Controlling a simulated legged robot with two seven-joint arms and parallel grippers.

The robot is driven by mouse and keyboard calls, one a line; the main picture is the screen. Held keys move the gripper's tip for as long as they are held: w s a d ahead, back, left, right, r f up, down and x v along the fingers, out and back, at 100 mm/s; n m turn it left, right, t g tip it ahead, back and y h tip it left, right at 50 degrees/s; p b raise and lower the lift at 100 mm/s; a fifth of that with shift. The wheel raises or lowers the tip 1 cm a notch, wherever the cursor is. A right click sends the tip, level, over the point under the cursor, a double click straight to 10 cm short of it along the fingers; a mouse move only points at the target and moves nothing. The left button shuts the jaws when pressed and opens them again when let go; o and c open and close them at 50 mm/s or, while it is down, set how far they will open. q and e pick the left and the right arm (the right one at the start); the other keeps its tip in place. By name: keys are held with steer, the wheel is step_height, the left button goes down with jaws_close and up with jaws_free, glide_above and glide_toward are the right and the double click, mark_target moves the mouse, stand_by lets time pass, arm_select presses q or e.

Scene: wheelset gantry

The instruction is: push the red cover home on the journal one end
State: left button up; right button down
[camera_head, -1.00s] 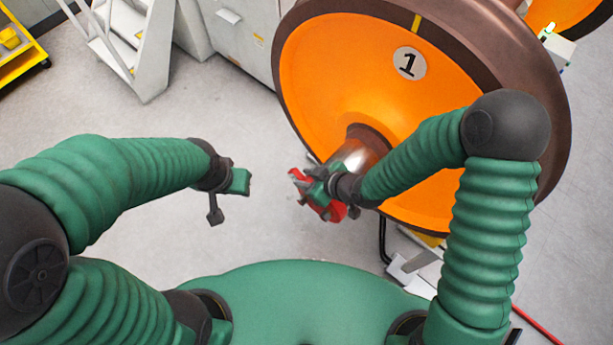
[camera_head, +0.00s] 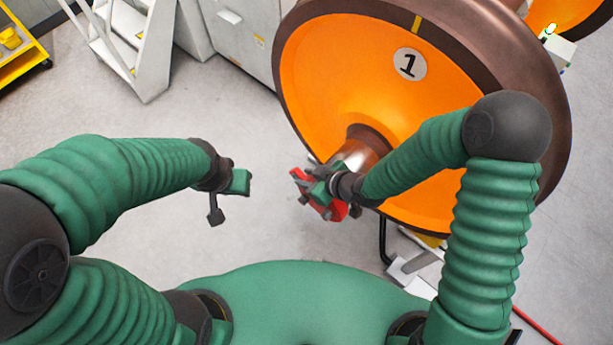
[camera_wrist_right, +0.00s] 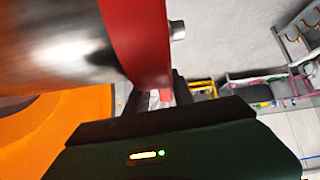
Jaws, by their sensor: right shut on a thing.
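The red cover (camera_head: 340,209) is at the outer end of the bright steel journal (camera_head: 357,156) on the orange wheel marked 1 (camera_head: 330,75). In the right wrist view the red cover (camera_wrist_right: 137,40) shows as a red band against the end of the journal (camera_wrist_right: 60,45); how far it sits on the journal I cannot tell. My right gripper (camera_head: 312,186) is shut on the cover and hides part of it. My left gripper (camera_head: 228,198) is open and empty, to the left of the cover and apart from it.
A white step ladder (camera_head: 140,50) and grey cabinets (camera_head: 235,35) stand at the back left. A yellow cart (camera_head: 25,60) is at the far left. Clear floor lies between my left gripper and the wheel. Shelving with bins (camera_wrist_right: 265,88) shows in the right wrist view.

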steer(key=shift+w+d+p, duration=0.4)
steer(key=shift+w+d, duration=0.25)
steer(key=shift+w, duration=0.25)
steer(key=c, duration=1)
jaws_free()
steer(key=shift+s+d+r, duration=0.1)
steer(key=shift+d+r, duration=0.2)
steer(key=shift+r, duration=0.05)
steer(key=p+v, duration=0.2)
steer(key=v, duration=1)
steer(key=shift+a, duration=0.1)
steer(key=p+v, duration=0.4)
steer(key=p, duration=0.2)
steer(key=shift+f+p, duration=0.1)
steer(key=shift+p, duration=0.3)
